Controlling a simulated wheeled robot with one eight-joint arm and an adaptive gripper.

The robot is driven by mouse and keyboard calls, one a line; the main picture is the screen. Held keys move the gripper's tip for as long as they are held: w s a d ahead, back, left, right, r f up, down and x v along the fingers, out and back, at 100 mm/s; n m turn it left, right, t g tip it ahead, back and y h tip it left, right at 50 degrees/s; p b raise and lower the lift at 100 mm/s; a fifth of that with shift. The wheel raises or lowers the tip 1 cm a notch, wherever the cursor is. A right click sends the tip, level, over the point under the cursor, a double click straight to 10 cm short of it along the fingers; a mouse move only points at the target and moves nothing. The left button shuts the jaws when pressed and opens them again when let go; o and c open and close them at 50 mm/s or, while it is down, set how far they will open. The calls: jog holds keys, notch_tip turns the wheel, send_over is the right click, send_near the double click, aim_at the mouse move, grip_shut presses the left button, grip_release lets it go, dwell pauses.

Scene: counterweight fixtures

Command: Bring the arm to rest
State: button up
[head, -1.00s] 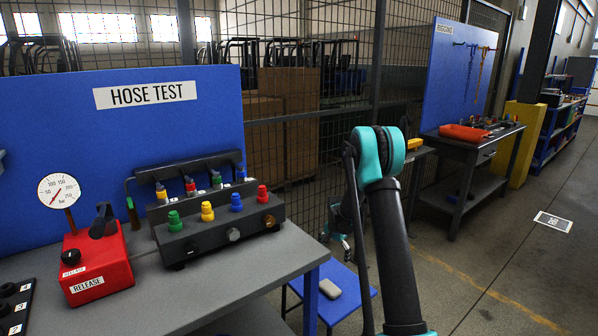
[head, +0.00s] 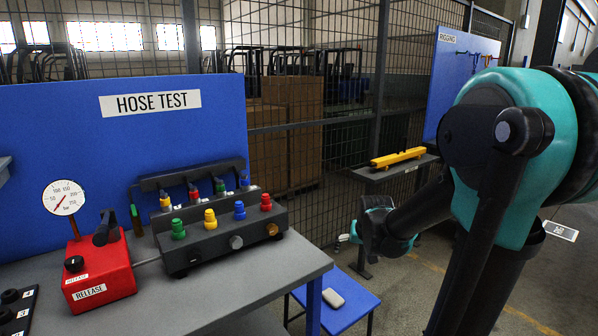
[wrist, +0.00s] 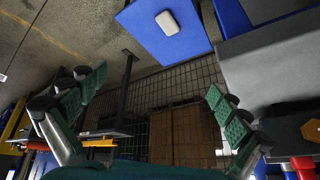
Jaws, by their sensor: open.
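My arm (head: 520,150) fills the right of the head view, its large teal joint close to the camera. A dark link runs from it down-left to my gripper (head: 362,238), which is small and partly hidden behind its own wrist there. In the wrist view my gripper (wrist: 158,108) has its two green-padded fingers wide apart with nothing between them. The gripper hangs in free air to the right of the grey workbench (head: 240,285), near the blue stool (head: 357,310).
A pale block (head: 333,299) lies on the stool. The bench holds the red release box (head: 98,272) and the dark hose manifold (head: 222,240). Behind are a mesh fence (head: 350,60) and a small stand (head: 385,172) with a yellow bar (head: 398,158).

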jog(key=s+f+n, duration=0.1)
jog(key=s+f, duration=0.2)
jog(key=s, duration=0.6)
jog(key=s+f+g, duration=0.1)
jog(key=s+f, duration=0.1)
jog(key=s, duration=0.6)
jog(key=shift+s+d+f+n, duration=0.3)
jog(key=shift+s+f+n, duration=0.1)
